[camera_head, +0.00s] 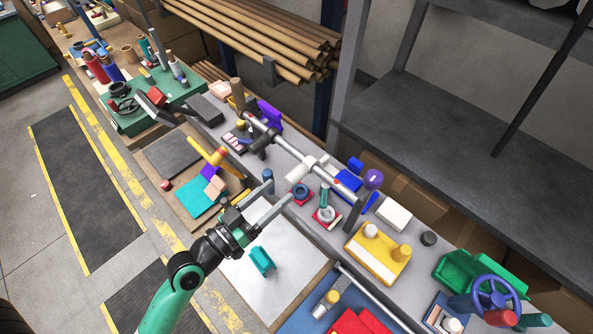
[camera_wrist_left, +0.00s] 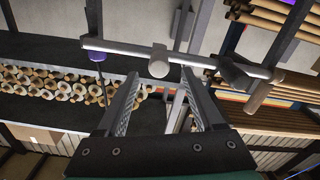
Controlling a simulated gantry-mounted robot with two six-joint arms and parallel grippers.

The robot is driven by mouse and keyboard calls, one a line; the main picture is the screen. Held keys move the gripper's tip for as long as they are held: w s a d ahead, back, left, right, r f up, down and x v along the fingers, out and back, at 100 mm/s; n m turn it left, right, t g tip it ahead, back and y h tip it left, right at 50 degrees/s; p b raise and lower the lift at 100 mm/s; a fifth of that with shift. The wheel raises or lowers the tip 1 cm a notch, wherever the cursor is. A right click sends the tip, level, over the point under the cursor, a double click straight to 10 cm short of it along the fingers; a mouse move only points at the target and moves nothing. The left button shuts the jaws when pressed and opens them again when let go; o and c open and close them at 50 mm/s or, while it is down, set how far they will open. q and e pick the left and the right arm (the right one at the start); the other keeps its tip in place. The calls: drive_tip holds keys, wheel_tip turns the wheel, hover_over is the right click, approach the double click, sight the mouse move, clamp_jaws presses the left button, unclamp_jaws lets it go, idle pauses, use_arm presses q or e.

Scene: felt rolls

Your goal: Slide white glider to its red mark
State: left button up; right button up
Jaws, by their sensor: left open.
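The white glider (camera_head: 302,168) sits on a silver rail (camera_head: 280,146) that runs diagonally above the bench. A small red mark (camera_head: 337,182) shows on the rail to the lower right of the glider. My left gripper (camera_head: 279,190) is open and empty, with its fingers pointing toward the glider from the lower left. In the left wrist view the glider (camera_wrist_left: 158,63) lies beyond the fingertips, between them in the picture and apart from them. I cannot make out the red mark in that view. My right gripper is not in view.
A dark block (camera_head: 262,141) is on the rail to the glider's upper left. Below the rail stand a green peg (camera_head: 324,195) and a blue ring (camera_head: 301,191). A yellow block (camera_head: 377,255) is at the right. A pale sheet (camera_head: 290,282) lies below my left gripper.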

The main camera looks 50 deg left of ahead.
sight(288, 183)
use_arm(q)
drive_tip(key=w+p, duration=0.1)
drive_tip(key=w, duration=0.6)
drive_tip(key=shift+w+a, duration=0.15)
clamp_jaws()
idle(1.1)
